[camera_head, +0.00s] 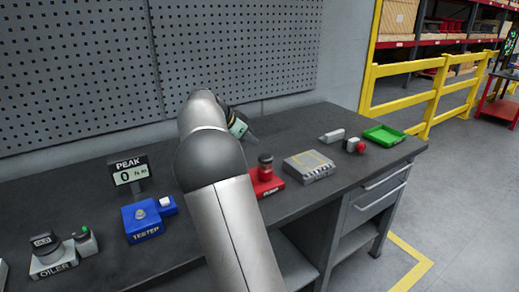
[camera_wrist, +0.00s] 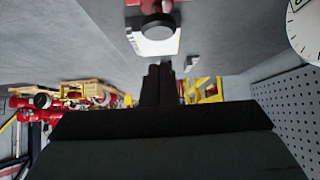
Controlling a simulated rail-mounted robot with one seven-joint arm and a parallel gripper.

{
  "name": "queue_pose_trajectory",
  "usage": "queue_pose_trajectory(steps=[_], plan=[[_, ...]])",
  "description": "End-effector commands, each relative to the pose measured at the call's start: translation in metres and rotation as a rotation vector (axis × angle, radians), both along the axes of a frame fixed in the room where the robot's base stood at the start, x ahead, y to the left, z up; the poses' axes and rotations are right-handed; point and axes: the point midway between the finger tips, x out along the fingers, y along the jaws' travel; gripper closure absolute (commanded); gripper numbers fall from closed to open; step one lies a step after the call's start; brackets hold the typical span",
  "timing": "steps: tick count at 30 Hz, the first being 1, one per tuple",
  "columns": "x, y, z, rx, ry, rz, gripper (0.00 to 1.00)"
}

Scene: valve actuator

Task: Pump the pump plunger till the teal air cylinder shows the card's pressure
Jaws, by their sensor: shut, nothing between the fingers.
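The red pump (camera_head: 267,184) stands on the bench, just right of my arm in the head view. Its dark plunger knob (camera_head: 265,160) is on top. In the wrist view the knob (camera_wrist: 158,24) shows at the top edge with a red part of the pump (camera_wrist: 148,3). My gripper (camera_head: 252,138) is partly hidden behind my arm, a little behind and left of the pump. In the wrist view its dark fingers (camera_wrist: 158,85) are together and empty, apart from the knob. A white gauge dial (camera_wrist: 306,25) is cut off at the wrist view's top right; its reading is unclear.
A blue tester (camera_head: 142,220), a PEAK display reading 0 (camera_head: 128,172) and an oiler (camera_head: 55,257) stand left. Right of the pump are a grey block (camera_head: 308,165), a small red-ended part (camera_head: 355,146) and a green tray (camera_head: 384,134). A pegboard wall (camera_head: 250,50) stands behind.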

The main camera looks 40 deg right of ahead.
Motion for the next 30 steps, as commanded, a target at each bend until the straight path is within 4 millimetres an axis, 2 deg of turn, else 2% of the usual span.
queue_pose_trajectory(steps=[3, 10, 30], plan=[[0.002, 0.016, 0.016, -0.002, -0.003, 0.001, 1.00], [0.002, 0.030, 0.032, -0.002, -0.001, 0.000, 1.00], [0.002, 0.031, 0.033, -0.002, -0.001, -0.001, 1.00]])
